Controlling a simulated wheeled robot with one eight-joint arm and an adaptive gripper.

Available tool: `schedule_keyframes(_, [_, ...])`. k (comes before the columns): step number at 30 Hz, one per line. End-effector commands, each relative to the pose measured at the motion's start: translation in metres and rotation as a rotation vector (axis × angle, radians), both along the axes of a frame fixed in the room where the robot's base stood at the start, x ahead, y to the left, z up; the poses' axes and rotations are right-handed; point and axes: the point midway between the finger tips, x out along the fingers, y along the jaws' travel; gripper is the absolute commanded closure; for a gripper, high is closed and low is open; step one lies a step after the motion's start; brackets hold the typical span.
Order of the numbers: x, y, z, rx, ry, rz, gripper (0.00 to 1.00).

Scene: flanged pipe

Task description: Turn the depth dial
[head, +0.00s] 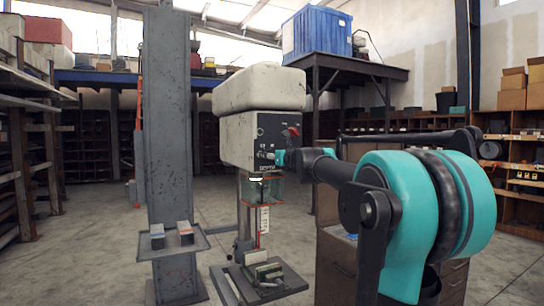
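A drill press with a worn pale housing (255,88) stands mid-view. Its dark front panel (274,131) carries small markings, a red control (293,132) and a lettered label, apparently DEPTH, low on the face. A small pale knob-like part (264,154) shows just above that label, probably the depth dial. My gripper (277,157) is right at it, reaching in from the right. It is too small to tell whether the fingers touch the dial or are open or shut.
A grey steel column (168,130) with a small tray (174,243) stands left of the press. The press table (288,284) is below, holding a vise-like block (264,271). A brown drawer cabinet (336,260) stands behind my arm. Open floor lies at front left.

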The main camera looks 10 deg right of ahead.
Motion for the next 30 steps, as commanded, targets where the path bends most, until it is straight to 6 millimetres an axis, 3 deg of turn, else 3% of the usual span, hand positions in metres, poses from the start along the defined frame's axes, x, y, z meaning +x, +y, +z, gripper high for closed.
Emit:
schedule_keyframes(3, [-0.0002, -0.0001, 0.0, 0.0, 0.0, 0.0, 0.46])
schedule_keyframes(15, [-0.0003, -0.0002, 0.0, 0.0, 0.0, 0.0, 0.93])
schedule_keyframes(30, [-0.0007, 0.0005, 0.0, -0.146, -0.047, 0.0, 0.93])
